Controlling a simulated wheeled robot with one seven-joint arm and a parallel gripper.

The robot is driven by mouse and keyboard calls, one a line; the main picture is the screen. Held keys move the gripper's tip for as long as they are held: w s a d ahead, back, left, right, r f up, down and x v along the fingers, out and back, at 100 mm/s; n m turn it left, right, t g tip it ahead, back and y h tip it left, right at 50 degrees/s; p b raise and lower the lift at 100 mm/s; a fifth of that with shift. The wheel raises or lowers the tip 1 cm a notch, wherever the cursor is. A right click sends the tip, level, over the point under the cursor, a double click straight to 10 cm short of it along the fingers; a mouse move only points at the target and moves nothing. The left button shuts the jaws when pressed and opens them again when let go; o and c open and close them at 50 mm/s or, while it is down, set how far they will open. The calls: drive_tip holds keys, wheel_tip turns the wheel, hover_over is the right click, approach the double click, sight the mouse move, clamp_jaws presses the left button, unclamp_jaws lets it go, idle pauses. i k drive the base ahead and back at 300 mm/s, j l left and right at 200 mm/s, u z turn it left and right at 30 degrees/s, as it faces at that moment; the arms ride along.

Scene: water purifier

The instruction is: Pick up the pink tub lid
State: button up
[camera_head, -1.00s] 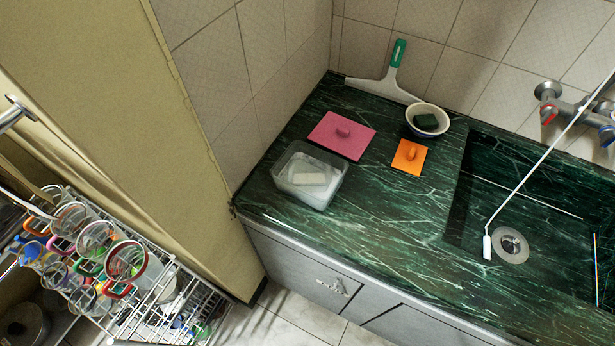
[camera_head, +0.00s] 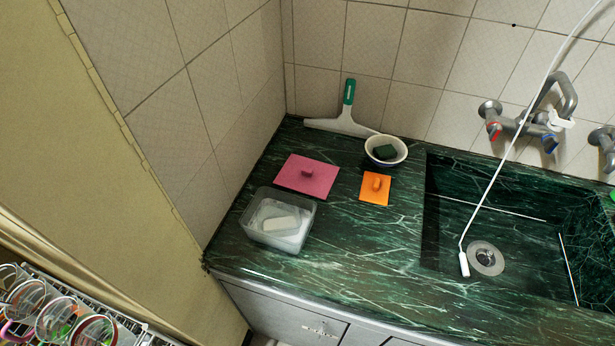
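The pink tub lid (camera_head: 307,178) is a flat square with a small raised knob in its middle. It lies on the green marble counter (camera_head: 345,245), just behind a clear plastic tub (camera_head: 279,220). The tub is open and holds a whitish block. An orange square lid (camera_head: 375,188) with its own knob lies to the right of the pink lid, apart from it. My gripper is not in view.
A white bowl (camera_head: 399,160) with a dark green block stands behind the orange lid. A green-handled squeegee (camera_head: 346,118) leans by the wall. The sink (camera_head: 510,235) with faucet (camera_head: 530,122) is at right. A rack of glasses (camera_head: 60,315) is at lower left.

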sight(305, 175)
drive_tip(key=i+j+u, duration=0.75)
drive_tip(key=u, duration=0.2)
drive_tip(key=i, duration=0.1)
